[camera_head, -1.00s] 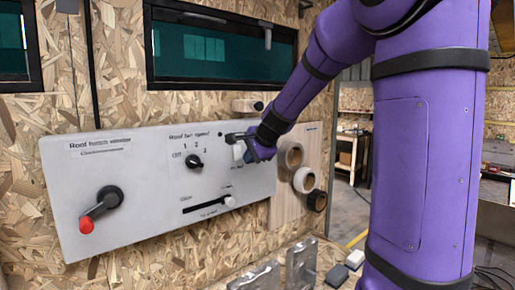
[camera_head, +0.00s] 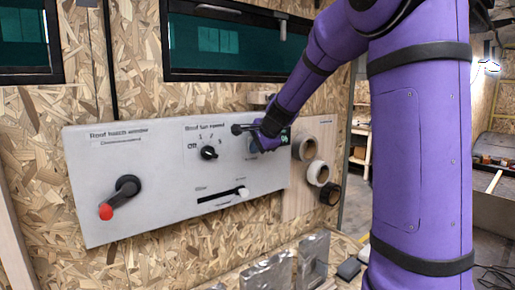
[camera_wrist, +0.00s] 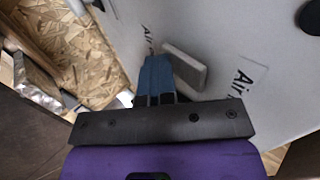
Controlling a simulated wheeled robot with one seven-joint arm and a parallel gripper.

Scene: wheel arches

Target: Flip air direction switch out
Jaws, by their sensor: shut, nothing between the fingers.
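The air direction switch is a pale rectangular rocker (camera_wrist: 187,68) on the grey panel (camera_head: 105,190). In the wrist view, printed labels starting "Air" stand on both sides of it, only partly readable. In the head view the switch is small and partly hidden behind my gripper (camera_head: 256,149), at the panel's upper right. My gripper is shut and empty. Its blue fingers (camera_wrist: 157,62) lie together at the left long side of the switch in the wrist view, very close to it. I cannot tell whether they touch, nor which way the rocker is tipped.
The panel also carries a black lever with a red knob (camera_head: 106,212), a black rotary knob (camera_head: 209,152) and a slider (camera_head: 243,192). Tape rolls (camera_head: 317,173) hang just right of the panel.

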